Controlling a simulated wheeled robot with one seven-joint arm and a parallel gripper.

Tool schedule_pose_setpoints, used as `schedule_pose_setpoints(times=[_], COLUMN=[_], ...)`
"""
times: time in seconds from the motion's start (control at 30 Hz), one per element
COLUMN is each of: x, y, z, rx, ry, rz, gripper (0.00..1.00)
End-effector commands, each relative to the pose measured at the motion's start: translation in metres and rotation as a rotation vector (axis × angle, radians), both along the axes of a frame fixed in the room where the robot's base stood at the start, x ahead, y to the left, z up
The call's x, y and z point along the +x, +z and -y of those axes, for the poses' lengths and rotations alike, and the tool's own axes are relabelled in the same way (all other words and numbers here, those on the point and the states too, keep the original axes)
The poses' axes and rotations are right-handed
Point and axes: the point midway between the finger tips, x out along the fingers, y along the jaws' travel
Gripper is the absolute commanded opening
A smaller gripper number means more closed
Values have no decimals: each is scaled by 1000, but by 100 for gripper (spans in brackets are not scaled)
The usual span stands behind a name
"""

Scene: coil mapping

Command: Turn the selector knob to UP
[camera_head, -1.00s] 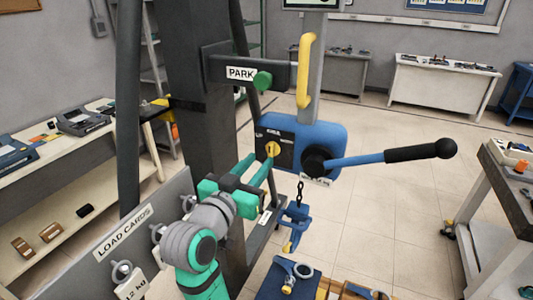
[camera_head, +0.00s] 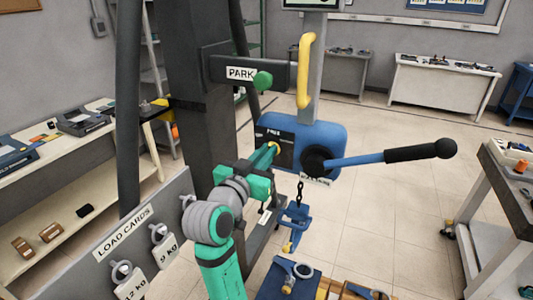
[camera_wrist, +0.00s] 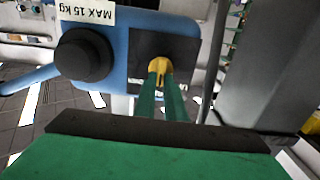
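The yellow selector knob (camera_wrist: 160,67) sits on a dark plate (camera_wrist: 176,58) on the blue hoist body (camera_head: 327,137). In the head view only a bit of the knob (camera_head: 274,147) shows past the fingers. My gripper (camera_wrist: 161,80) has its two green fingers close together on either side of the knob's raised grip, and they appear shut on it. My gripper also shows in the head view (camera_head: 268,151), reaching the plate from the lower left. The small lettering around the knob is too small to read surely, so its setting cannot be told.
A blue lever with a black grip (camera_head: 418,151) sticks out right of the hoist. A yellow handle (camera_head: 305,70) stands above it, and a chain with a blue hook block (camera_head: 292,224) hangs below. A PARK bracket (camera_head: 240,73) and load-card board (camera_head: 120,238) are near my arm.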

Motion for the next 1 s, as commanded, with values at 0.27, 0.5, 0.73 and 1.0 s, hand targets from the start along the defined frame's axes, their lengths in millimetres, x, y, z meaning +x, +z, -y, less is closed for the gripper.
schedule_pose_setpoints(times=[0.27, 0.5, 0.73, 1.0], x=[0, 1, 1, 2], y=[0, 0, -1, -2], z=[-1, -2, -4, -5], rx=[-34, -158, -329, -509], ry=[0, 0, 0, -1], rz=[-15, -68, -144, -222], gripper=[0, 0, 0, 0])
